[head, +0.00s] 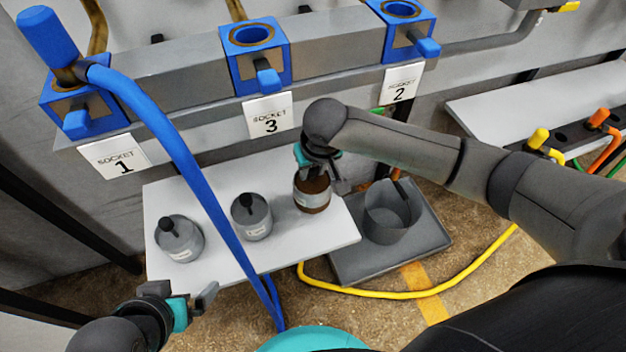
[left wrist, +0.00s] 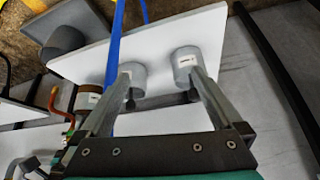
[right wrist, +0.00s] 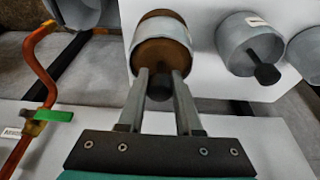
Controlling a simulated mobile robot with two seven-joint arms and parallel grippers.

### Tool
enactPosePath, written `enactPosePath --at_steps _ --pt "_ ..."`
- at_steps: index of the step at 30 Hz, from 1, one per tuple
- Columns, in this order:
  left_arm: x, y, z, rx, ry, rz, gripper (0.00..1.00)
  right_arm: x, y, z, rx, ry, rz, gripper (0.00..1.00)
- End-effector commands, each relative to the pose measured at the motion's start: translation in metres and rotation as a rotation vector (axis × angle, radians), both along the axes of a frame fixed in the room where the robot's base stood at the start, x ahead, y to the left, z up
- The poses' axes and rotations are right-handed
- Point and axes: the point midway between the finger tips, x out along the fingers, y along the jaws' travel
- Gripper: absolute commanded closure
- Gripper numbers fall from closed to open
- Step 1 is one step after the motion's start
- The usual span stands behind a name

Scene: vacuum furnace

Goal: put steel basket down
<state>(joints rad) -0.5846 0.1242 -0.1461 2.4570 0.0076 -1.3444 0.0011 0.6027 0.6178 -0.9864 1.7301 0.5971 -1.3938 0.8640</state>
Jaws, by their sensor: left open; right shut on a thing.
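The steel basket (head: 312,193), a brown cylinder with a pale label, is at the right part of the white shelf (head: 330,235). My right gripper (head: 318,165) is above it, shut on its dark top knob. In the right wrist view the basket (right wrist: 162,45) sits at the fingertips (right wrist: 160,80). I cannot tell whether its base touches the shelf. My left gripper (head: 182,295) is open and empty near the shelf's front left edge; its fingers (left wrist: 162,78) show spread in the left wrist view.
Two grey canisters (head: 179,239) (head: 251,217) with black knobs stand left on the shelf. A grey open container (head: 392,212) is on a dark tray (head: 428,245) at right. A blue hose (head: 170,140) crosses the shelf front. Three blue sockets (head: 254,42) line the beam. A yellow cable (head: 400,294) lies in front.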

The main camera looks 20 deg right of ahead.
Motion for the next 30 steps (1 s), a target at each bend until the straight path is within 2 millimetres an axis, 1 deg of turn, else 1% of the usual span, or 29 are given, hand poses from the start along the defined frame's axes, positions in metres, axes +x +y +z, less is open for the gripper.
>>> enactPosePath --at_steps 1,6,12,18,23,30 --pt "0.003 -0.004 -0.005 -0.013 -0.027 -0.008 0.00 -0.001 0.000 -0.005 -0.001 0.001 0.001 1.00" --pt "0.018 -0.020 -0.008 -0.060 -0.138 -0.031 0.00 -0.001 -0.001 -0.014 -0.001 0.001 0.001 1.00" --pt "0.031 -0.038 -0.009 -0.120 -0.265 -0.052 0.00 -0.001 -0.001 -0.023 0.000 0.000 0.000 1.00" --pt "0.039 -0.052 -0.007 -0.172 -0.371 -0.065 0.00 -0.001 -0.001 -0.031 0.000 0.001 0.000 1.00" --pt "0.042 -0.057 -0.004 -0.192 -0.409 -0.069 0.00 -0.001 -0.001 -0.033 0.000 0.001 0.000 1.00" --pt "0.042 -0.057 -0.003 -0.194 -0.414 -0.069 0.00 -0.001 -0.001 -0.032 -0.001 0.000 0.000 1.00"
